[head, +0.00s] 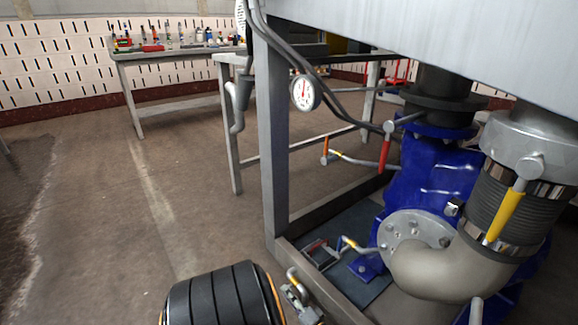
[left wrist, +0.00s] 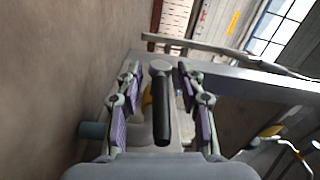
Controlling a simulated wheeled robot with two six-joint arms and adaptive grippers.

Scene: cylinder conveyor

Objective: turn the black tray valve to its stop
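The black valve handle (left wrist: 161,110) shows in the left wrist view. It points toward the camera, with a round grey hub (left wrist: 160,67) at its far end. My left gripper (left wrist: 156,92) is open, with its two purple-padded fingers on either side of the handle. Gaps show on both sides, so the pads look clear of it. In the head view, what looks like part of my left gripper (head: 300,296) shows at the bottom, beside the tray's frame. My own dark wrist link covers much there, and I cannot make out the black handle in that view. My right gripper is not in view.
A grey metal frame (head: 274,150) stands around a blue pump body (head: 430,180) and a beige elbow pipe (head: 425,268). Red (head: 384,154) and yellow (head: 505,215) valve handles are close by. A gauge (head: 305,93) hangs above. The floor at left is clear.

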